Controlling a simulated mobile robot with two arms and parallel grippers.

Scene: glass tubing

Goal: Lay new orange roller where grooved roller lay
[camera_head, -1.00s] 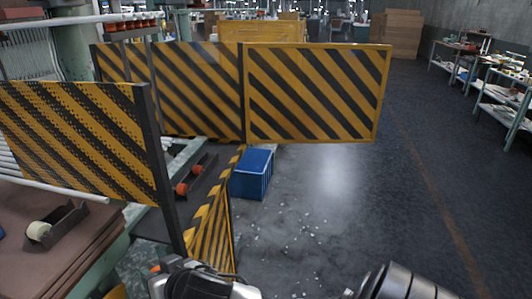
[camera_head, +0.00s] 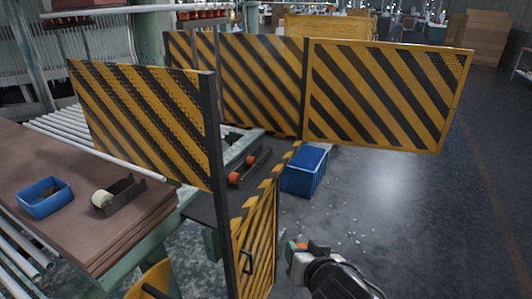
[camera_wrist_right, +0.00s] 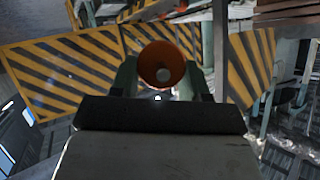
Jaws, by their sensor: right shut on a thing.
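My right gripper (camera_head: 292,246) is at the lower middle of the head view, in front of the open striped gate. It is shut on an orange roller (camera_wrist_right: 162,66), seen end-on between the green fingers in the right wrist view. In the head view only a bit of orange shows at its jaws. Two orange rollers (camera_head: 235,178) lie apart in a dark channel (camera_head: 262,158) behind the front barrier post. I cannot make out a grooved roller, or an empty place for one. My left gripper is not in view.
Striped barriers (camera_head: 140,118) and a hinged striped gate (camera_head: 262,235) stand around the channel. A blue crate (camera_head: 322,162) is on the floor. A brown-topped table (camera_head: 70,150) at left holds a blue tray (camera_head: 38,210) and a dark holder (camera_head: 128,190) with a cream roll. Floor at right is clear.

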